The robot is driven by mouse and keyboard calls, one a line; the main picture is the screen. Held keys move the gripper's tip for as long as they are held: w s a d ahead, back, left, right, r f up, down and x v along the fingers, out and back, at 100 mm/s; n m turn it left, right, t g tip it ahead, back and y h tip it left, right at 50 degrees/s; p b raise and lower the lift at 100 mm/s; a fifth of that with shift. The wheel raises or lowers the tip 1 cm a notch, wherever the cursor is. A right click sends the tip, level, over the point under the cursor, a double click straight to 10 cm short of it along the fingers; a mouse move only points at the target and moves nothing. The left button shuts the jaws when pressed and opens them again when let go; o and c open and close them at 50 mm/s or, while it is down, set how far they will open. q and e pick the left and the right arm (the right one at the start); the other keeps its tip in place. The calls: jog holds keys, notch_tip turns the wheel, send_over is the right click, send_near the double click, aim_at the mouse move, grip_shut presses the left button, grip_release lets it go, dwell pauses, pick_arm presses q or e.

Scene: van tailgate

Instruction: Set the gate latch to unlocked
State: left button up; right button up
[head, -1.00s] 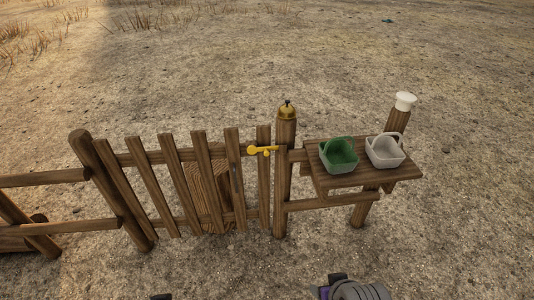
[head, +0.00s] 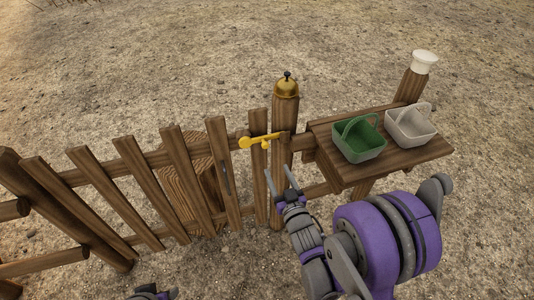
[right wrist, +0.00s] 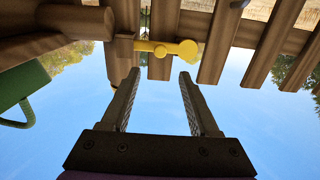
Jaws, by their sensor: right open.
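The yellow gate latch (head: 260,141) lies across the gap between the wooden gate (head: 180,160) and the post (head: 284,115). Its bar is nearly level, with a round disc at the gate end and a small knob below. The latch also shows in the right wrist view (right wrist: 166,48), ahead of the fingertips. My right gripper (head: 279,182) is open and empty, a little below and in front of the latch, apart from it. It also shows in the right wrist view (right wrist: 160,78). A small part of my left arm shows at the bottom edge; its fingers cannot be made out.
A brass bell (head: 286,86) sits on top of the post. A wooden shelf (head: 400,160) right of the post holds a green basket (head: 358,140) and a pale basket (head: 410,126). A white-capped post (head: 424,62) stands behind. The ground beyond the fence is open.

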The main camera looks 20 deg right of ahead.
aim_at(266, 146)
jog(key=w, duration=0.5)
jog(key=w+p, duration=0.1)
jog(key=w, duration=0.4)
jog(key=shift+w+a, duration=0.2)
jog(key=shift+w, duration=0.1)
grip_shut()
dwell(1.0)
